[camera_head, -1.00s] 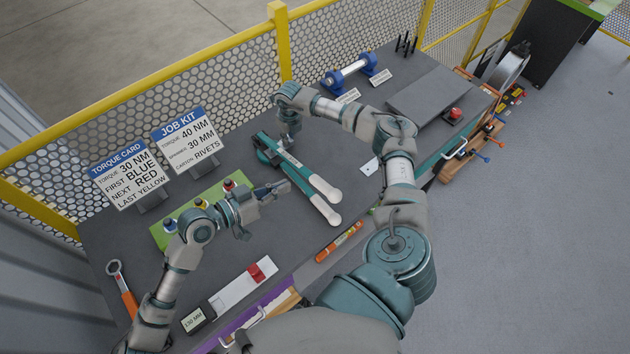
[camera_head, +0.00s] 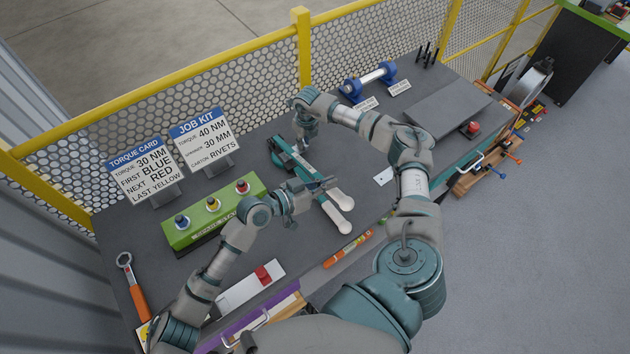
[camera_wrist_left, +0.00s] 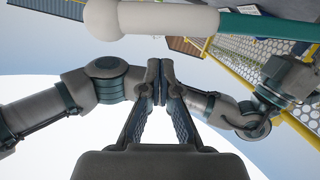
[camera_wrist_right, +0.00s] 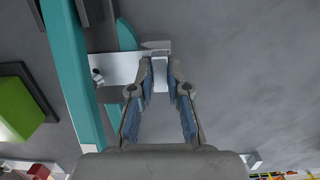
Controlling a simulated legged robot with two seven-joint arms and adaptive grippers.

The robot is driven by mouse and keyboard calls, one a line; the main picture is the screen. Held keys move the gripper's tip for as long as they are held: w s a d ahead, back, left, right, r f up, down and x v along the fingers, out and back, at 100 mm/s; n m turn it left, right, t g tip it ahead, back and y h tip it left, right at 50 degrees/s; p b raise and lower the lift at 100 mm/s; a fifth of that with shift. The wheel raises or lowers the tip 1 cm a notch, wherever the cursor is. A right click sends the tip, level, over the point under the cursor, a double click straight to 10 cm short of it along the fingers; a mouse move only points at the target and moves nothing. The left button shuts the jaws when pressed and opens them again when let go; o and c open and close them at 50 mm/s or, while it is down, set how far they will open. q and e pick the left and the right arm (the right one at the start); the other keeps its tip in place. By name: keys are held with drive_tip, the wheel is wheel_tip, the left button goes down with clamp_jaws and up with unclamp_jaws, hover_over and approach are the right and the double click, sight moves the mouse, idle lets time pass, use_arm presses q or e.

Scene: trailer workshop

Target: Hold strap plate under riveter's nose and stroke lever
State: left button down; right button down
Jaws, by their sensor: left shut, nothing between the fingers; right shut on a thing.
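The riveter (camera_head: 290,158) lies on the bench, with a teal body and two long arms ending in white grips (camera_head: 342,200). My right gripper (camera_head: 305,145) is at its head end. In the right wrist view my right gripper (camera_wrist_right: 160,78) is shut on the silver strap plate (camera_wrist_right: 115,69), which reaches left to the teal riveter frame (camera_wrist_right: 72,70). The exact fit at the nose is hidden. My left gripper (camera_head: 328,184) is shut and empty, overlapping the riveter's arms in the head view. In the left wrist view its fingertips (camera_wrist_left: 160,75) are apart from a white grip (camera_wrist_left: 165,19).
Two sign cards (camera_head: 145,177) stand behind. A ring wrench (camera_head: 133,285), a red piece on a white strip (camera_head: 240,292) and an orange tool (camera_head: 345,250) lie near the front. A blue roller stand (camera_head: 368,82) is behind.

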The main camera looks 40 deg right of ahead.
use_arm(q)
drive_tip(key=shift+s+a+f, duration=0.1)
drive_tip(key=shift+s+f, duration=0.05)
drive_tip(key=shift+f, duration=0.4)
drive_tip(key=shift+s+a+f, duration=0.1)
drive_tip(key=shift+f, duration=0.4)
use_arm(e)
drive_tip(key=shift+a, duration=0.15)
use_arm(q)
drive_tip(key=shift+m+t, duration=0.4)
drive_tip(key=shift+m, duration=0.5)
drive_tip(key=f, duration=0.2)
drive_tip(key=s+f, duration=0.1)
drive_tip(key=f, duration=0.3)
drive_tip(key=shift+s+f, duration=0.25)
drive_tip(key=shift+s, duration=0.1)
drive_tip(key=shift+r, duration=0.1)
wheel_tip(320, 180, up, 3)
drive_tip(key=shift+w+r, duration=0.1)
drive_tip(key=shift+w, duration=0.05)
approach(332, 198)
drive_tip(key=shift+a+r, duration=0.35)
drive_tip(key=shift+a, duration=0.1)
